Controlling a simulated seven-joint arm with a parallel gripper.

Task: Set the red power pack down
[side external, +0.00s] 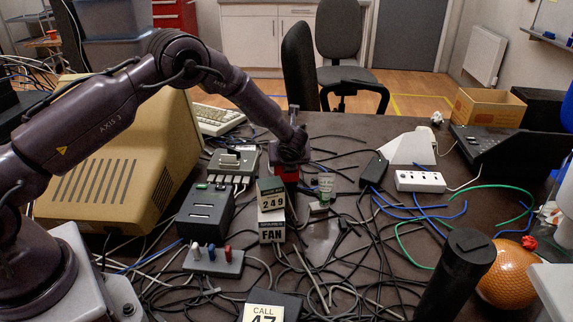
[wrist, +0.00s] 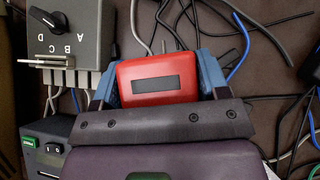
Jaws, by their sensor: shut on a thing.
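The red power pack (wrist: 158,66) has a dark rectangular panel on its top. In the wrist view it sits between the two blue fingers of my gripper (wrist: 158,84), which is shut on it. In the side view my gripper (side external: 289,163) points down, with a small part of the red power pack (side external: 289,175) showing below it. The pack's lower part is hidden behind the numbered box there. I cannot tell whether its underside touches the table (side external: 420,248).
A grey switch box (wrist: 70,38) marked with letters stands left of the pack, with cables. A box marked 249 (side external: 271,200) stands in front, on a FAN box (side external: 272,232). A dark unit (side external: 205,213) is front left. Loose cables cover much of the table.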

